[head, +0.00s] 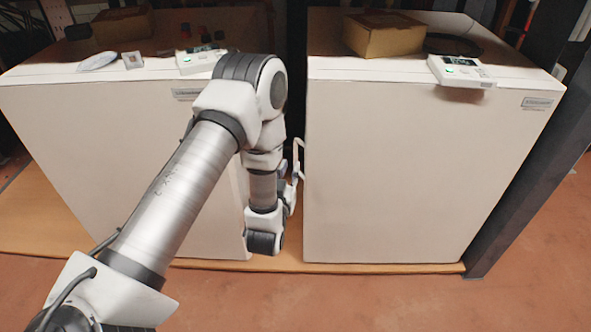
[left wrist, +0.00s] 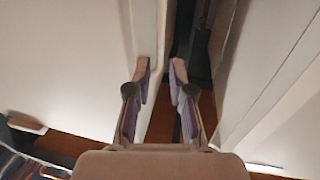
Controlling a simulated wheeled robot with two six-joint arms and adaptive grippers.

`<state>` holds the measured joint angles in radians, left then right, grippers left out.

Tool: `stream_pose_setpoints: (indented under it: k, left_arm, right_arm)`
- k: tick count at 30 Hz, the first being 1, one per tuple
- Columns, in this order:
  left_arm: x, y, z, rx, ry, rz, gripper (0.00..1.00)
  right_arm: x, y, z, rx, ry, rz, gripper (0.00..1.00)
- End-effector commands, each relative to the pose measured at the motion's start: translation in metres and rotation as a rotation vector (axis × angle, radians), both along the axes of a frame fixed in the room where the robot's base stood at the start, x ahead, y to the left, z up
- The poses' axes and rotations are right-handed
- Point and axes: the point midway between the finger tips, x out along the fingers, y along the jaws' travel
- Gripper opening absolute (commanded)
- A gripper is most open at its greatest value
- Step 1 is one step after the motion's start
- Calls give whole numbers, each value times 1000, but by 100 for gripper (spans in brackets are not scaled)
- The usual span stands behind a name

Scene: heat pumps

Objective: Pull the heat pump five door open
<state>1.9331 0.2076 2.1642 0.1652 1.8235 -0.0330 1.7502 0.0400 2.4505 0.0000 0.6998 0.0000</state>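Two white heat pump cabinets stand side by side, a left one (head: 110,140) and a right one (head: 400,180). I cannot read the labels, so I cannot tell which is number five. My left gripper (head: 298,160) is at the gap between them, partly hidden by my own arm, with its fingers pointing at the cabinets. In the left wrist view my left gripper (left wrist: 161,75) is open, its fingers apart on either side of a pale panel edge (left wrist: 155,35). I cannot tell whether they touch it. My right gripper is not in view.
A cardboard box (head: 383,36) and a small circuit board device (head: 460,70) lie on the right cabinet. Another device (head: 200,60) and small parts lie on the left one. A dark post (head: 530,160) stands at the right. The red floor (head: 380,300) in front is clear.

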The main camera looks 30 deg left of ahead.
Motion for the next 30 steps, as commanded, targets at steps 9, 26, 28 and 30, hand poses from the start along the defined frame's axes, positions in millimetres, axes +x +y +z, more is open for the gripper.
stream_pose_setpoints:
  k: [9, 26, 28, 30]
  left_arm:
    - [54, 20, 0, -1, 1, 0, 22]
    - [65, 24, 1, -2, 6, -1, 0]
    - [64, 24, 1, -2, 6, -1, 0]
    - [64, 24, 1, -2, 6, 0, 0]
  right_arm:
    - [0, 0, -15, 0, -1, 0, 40]
    - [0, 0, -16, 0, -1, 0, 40]
    - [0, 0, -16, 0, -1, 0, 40]
    - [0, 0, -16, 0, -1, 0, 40]
